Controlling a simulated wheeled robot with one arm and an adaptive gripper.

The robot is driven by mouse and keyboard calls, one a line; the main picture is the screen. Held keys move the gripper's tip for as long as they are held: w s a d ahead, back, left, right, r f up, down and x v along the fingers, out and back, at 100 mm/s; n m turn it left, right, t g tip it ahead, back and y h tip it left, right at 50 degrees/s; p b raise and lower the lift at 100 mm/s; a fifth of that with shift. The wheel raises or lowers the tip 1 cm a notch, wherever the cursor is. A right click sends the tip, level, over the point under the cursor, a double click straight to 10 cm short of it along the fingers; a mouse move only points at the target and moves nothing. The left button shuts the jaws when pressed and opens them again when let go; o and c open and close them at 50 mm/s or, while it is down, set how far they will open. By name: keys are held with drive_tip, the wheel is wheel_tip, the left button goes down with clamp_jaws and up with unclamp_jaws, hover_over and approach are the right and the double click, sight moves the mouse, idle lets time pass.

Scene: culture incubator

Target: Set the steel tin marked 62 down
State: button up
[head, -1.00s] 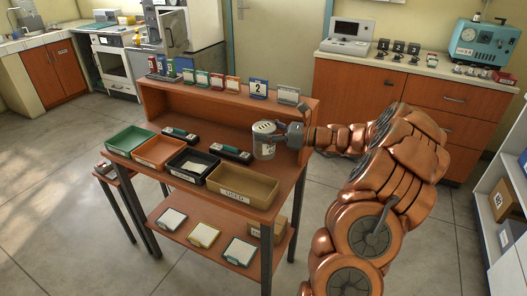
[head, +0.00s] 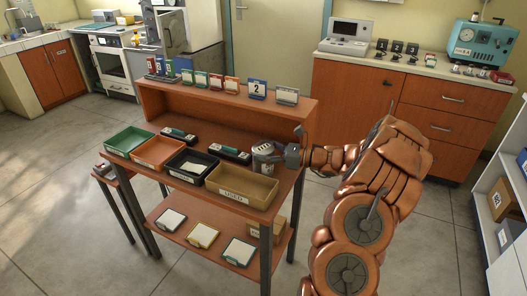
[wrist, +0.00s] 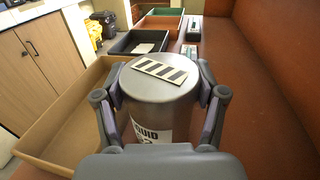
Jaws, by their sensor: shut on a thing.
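The steel tin (head: 262,158) is a grey cylinder with a white label and a striped patch on its flat top. In the wrist view the tin (wrist: 152,108) stands upright between the two fingers, and its label is partly hidden, showing "QUID" and part of a number. My gripper (head: 280,156) is shut on it from the right; in the wrist view my gripper (wrist: 160,85) has a finger on each side. The tin is at the right part of the wooden bench top (head: 285,178), behind the tan tray. I cannot tell whether its base touches the bench.
The tan tray (head: 243,190) marked USED is close in front of the tin. Black (head: 190,180), orange (head: 158,152) and green (head: 128,138) trays continue leftward. Dark devices (head: 230,154) lie behind them. A raised back shelf (head: 215,98) holds cards and a blue "2" sign (head: 257,87).

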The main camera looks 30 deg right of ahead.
drive_tip(key=o, duration=1)
drive_tip(key=shift+f, duration=0.1)
drive_tip(key=shift+o, duration=0.6)
